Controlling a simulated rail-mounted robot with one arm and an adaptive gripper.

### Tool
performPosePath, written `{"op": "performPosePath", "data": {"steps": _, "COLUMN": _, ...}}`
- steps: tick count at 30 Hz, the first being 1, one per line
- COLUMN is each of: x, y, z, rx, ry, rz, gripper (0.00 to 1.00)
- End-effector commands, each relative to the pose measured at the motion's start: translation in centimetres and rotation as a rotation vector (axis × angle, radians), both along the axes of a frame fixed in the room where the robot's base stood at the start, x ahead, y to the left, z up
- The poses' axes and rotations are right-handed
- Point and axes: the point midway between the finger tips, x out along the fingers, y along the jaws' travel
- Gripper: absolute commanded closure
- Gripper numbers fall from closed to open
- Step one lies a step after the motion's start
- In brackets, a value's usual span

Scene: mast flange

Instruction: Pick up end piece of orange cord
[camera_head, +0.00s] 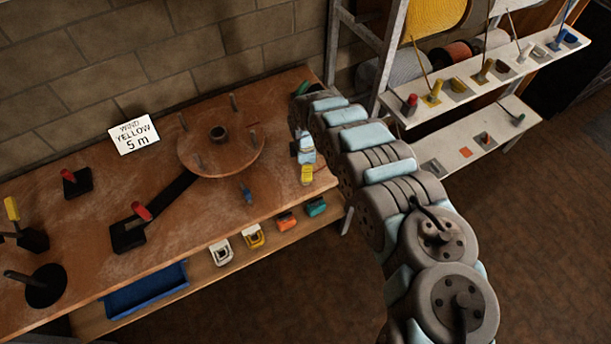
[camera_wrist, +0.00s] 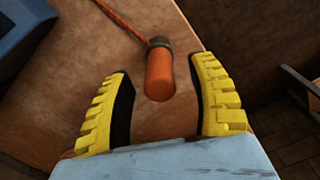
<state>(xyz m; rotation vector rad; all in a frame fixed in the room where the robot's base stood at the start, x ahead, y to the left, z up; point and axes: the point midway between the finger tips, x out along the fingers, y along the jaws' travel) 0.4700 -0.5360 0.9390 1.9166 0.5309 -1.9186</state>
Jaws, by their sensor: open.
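The orange end piece (camera_wrist: 160,75) of the cord is a short rounded cylinder with a dark collar, in the upper middle of the wrist view. The thin orange cord (camera_wrist: 125,22) runs from the collar toward the upper left over the brown tabletop. My gripper (camera_wrist: 162,68) is open, with one yellow, black-lined finger on each side of the end piece. Gaps show on both sides, and I cannot tell the height difference. In the head view my gripper (camera_head: 307,174) is at the right end of the workbench; the end piece is not clearly visible there.
The workbench (camera_head: 100,225) carries a round pegged disc (camera_head: 215,150), a red-handled lever (camera_head: 135,225) and a sign (camera_head: 134,134) reading "WIND YELLOW 5 m". A blue tray (camera_head: 145,288) and several coloured pieces sit on the lower shelf. A rack (camera_head: 470,80) with spools stands right.

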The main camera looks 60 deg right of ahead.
Motion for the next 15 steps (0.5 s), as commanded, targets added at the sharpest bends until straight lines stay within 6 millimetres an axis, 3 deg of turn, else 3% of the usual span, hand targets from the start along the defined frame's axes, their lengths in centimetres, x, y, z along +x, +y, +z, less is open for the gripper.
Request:
{"op": "performPosePath", "data": {"steps": 6, "x": 0.2, "y": 0.2, "z": -1.6, "rx": 0.001, "ry": -0.004, "rz": 0.002, "gripper": 0.42}}
{"op": "performPosePath", "data": {"steps": 15, "x": 0.1, "y": 0.0, "z": -2.2, "rx": -0.001, "ry": -0.002, "rz": 0.0, "gripper": 0.42}}
